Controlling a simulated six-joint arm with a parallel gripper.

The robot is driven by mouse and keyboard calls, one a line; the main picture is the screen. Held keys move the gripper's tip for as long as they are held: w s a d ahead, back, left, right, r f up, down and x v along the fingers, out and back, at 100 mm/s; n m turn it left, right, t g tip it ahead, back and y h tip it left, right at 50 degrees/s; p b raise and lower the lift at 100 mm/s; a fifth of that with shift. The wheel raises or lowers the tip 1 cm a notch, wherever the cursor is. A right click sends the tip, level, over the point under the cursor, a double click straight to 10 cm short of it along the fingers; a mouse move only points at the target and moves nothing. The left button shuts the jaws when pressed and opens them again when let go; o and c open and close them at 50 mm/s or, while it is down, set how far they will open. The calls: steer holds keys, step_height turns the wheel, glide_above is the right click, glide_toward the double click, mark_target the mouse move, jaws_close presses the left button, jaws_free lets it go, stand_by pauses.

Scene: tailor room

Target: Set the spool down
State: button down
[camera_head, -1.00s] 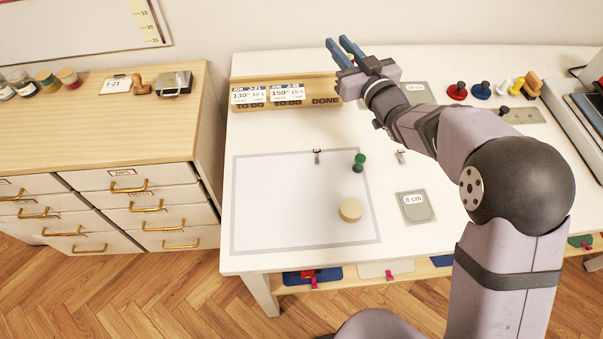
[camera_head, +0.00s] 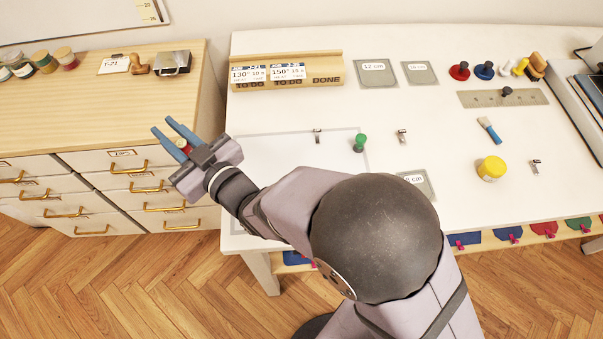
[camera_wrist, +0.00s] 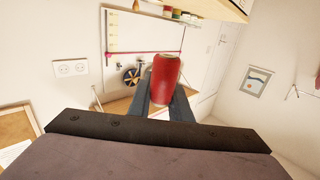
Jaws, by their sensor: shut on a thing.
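My gripper (camera_head: 163,126) is shut on a red spool (camera_head: 183,146) and holds it in the air by the front right of the wooden-topped drawer cabinet (camera_head: 115,105). The head view shows only a little of the spool between the blue fingers. In the wrist view the red spool (camera_wrist: 166,78) stands out large between the fingers, slightly tilted. Several other spools (camera_head: 45,62) stand in a row at the back left of the cabinet top.
A tag card (camera_head: 113,65), a wooden stamp (camera_head: 138,66) and a metal box (camera_head: 173,62) sit along the cabinet's back. The cabinet top before them is mostly clear.

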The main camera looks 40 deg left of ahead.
steer(key=w+d+f+m+t+h, duration=0.1)
steer(key=w+d+f+m+t, duration=0.25)
steer(key=d, duration=0.25)
steer(key=w+d+f+m+t+h, duration=0.1)
steer(key=w+d+f+m+t, duration=0.1)
steer(key=d+t, duration=0.25)
steer(key=w+d+r+m+t+h, duration=0.3)
steer(key=w+d+t, duration=0.1)
steer(key=w+d, duration=0.4)
steer(key=shift+s+f, duration=0.15)
steer(key=shift+f, duration=4.85)
steer(key=shift+f, duration=0.15)
steer(key=c, duration=1.6)
jaws_free()
